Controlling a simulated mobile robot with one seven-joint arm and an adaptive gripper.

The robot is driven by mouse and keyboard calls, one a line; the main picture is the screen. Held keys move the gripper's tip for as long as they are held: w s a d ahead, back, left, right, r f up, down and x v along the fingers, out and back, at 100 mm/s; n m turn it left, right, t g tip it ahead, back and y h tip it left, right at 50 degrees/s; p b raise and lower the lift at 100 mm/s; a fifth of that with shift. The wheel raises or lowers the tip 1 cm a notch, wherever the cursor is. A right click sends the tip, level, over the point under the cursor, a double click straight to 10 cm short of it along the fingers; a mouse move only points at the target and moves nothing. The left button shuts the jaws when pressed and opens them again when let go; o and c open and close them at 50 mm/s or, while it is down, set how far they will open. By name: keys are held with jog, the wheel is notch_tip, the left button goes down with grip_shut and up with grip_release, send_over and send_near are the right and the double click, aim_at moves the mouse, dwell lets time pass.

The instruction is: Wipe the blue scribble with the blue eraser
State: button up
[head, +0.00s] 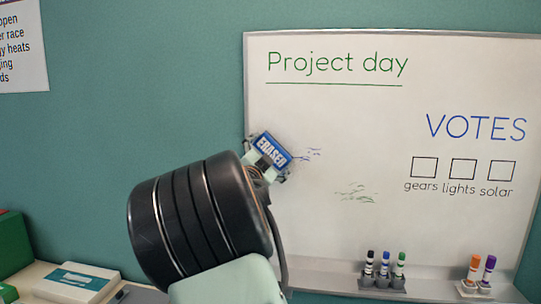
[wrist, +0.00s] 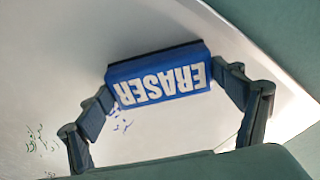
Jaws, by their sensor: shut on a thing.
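The blue eraser (head: 273,149), lettered ERASER, is held between the fingers of my gripper (head: 267,158) at the left edge of the whiteboard (head: 330,230). In the wrist view the eraser (wrist: 158,80) spans both fingers of the gripper (wrist: 163,84), its dark felt side facing the board. I cannot tell whether the felt touches the board. The blue scribble (head: 311,154) is a few faint, broken strokes just right of the eraser. Small blue marks (wrist: 123,126) show beside the eraser in the wrist view.
A faint green scribble (head: 356,193) lies lower right of the blue one. Green "Project day" (head: 337,63) and blue "VOTES" (head: 476,127) writing are on the board. Capped markers (head: 384,265) stand in holders on the lower ledge. A white box (head: 75,284) lies at lower left.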

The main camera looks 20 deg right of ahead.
aim_at(284, 154)
jog(key=shift+d, duration=0.1)
jog(key=shift+s+d+f+b, duration=0.15)
jog(key=shift+s+d+b, duration=0.55)
jog(key=shift+d+b, duration=0.2)
jog(key=shift+s+d+b, duration=0.45)
jog(key=shift+d, duration=0.05)
jog(key=shift+s+d+b, duration=0.35)
jog(key=shift+d+b, duration=0.2)
jog(key=shift+d, duration=0.1)
jog(key=shift+s+d+b, duration=0.35)
jog(key=shift+d+b, duration=0.2)
jog(key=shift+d, duration=0.1)
jog(key=shift+s+d, duration=0.25)
jog(key=shift+d, duration=0.1)
jog(key=shift+s+d+b, duration=0.75)
jog(key=shift+d+b, duration=0.35)
jog(key=shift+b, duration=0.15)
jog(key=shift+s+d, duration=0.25)
jog(key=shift+d, duration=0.15)
jog(key=s+d+b, duration=0.2)
jog(key=b, duration=0.1)
jog(key=shift+d, duration=0.5)
